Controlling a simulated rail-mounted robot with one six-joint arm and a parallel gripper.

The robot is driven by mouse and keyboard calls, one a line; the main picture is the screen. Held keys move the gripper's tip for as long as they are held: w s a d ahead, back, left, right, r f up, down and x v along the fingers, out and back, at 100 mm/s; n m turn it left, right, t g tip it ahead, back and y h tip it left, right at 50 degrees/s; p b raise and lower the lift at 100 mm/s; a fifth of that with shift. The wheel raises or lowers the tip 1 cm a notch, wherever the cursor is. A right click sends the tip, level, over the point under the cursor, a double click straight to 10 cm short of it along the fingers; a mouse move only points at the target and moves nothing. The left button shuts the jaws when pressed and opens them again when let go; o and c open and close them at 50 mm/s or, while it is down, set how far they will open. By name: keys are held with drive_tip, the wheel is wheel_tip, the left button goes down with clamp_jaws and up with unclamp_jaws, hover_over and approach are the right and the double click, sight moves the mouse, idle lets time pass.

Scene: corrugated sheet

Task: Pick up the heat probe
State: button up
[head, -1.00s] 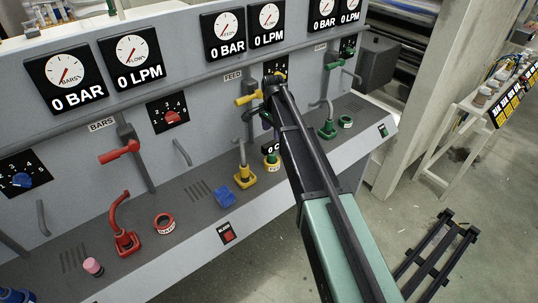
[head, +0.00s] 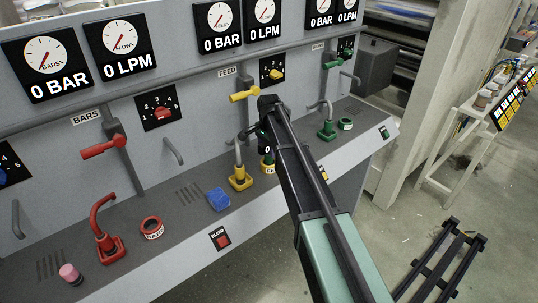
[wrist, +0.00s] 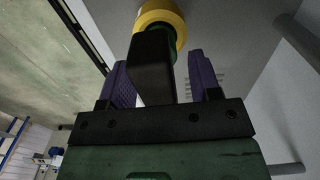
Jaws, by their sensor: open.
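The heat probe (head: 267,150) is a small dark device with a "0" readout. It stands upright at a yellow ring (head: 267,168) on the sloped console ledge, partly hidden by my arm. In the wrist view the probe (wrist: 152,65) shows as a black block with a green part behind it, and the yellow ring (wrist: 160,14) lies beyond. My gripper (wrist: 161,75) is open, with one purple finger on each side of the probe. I cannot tell whether either finger touches it. In the head view the fingers are mostly hidden behind my arm.
A yellow pipe fitting (head: 240,178) and a blue block (head: 219,199) are left of the probe. A green pipe fitting (head: 327,129) and a green ring (head: 346,124) are to its right. A yellow lever (head: 243,95) sticks out from the panel above.

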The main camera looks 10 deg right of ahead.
drive_tip(key=shift+f, duration=0.3)
clamp_jaws()
idle(0.5)
drive_tip(key=shift+r, duration=0.1)
